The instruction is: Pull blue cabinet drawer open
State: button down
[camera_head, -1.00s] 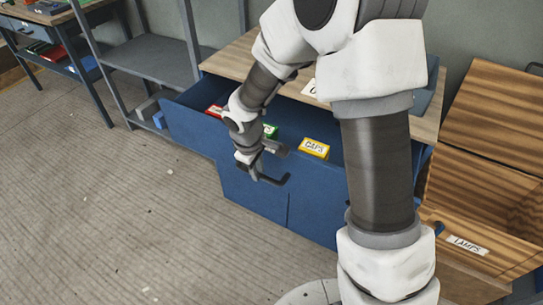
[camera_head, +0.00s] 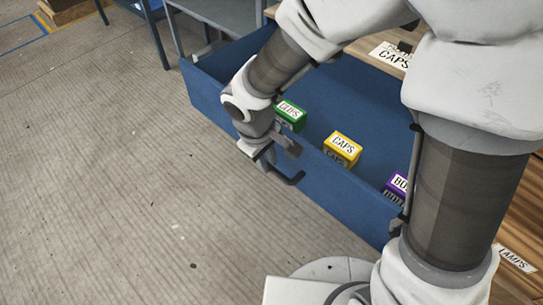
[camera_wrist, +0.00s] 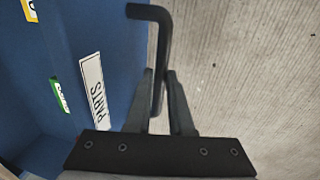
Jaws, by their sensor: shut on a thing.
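The blue drawer (camera_head: 345,193) stands open, pulled well out from its cabinet, and its interior shows in the head view. My gripper (camera_head: 284,163) is at the outside of the drawer front, shut on the dark bar handle (camera_head: 293,180). In the wrist view, the two fingers (camera_wrist: 161,100) close on the handle (camera_wrist: 150,14), whose bent end sticks out past them. A white PARTS label (camera_wrist: 95,90) is on the blue drawer front beside the fingers. My arm hides part of the drawer and cabinet.
Inside the drawer are a green box (camera_head: 290,116), a yellow CAPS box (camera_head: 341,148) and a purple box (camera_head: 396,188). A CAPS card (camera_head: 394,56) lies on the wooden cabinet top. A LAMPS label (camera_head: 516,261) shows at the right. The floor at left is clear.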

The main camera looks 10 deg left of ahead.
jog(key=c, duration=0.8)
grip_release()
notch_tip(320, 180, up, 8)
jog(key=s+p, duration=0.1)
jog(key=p, duration=0.1)
jog(key=shift+a+f+p, duration=0.25)
jog(key=shift+a+p, duration=0.05)
jog(key=shift+a, duration=0.15)
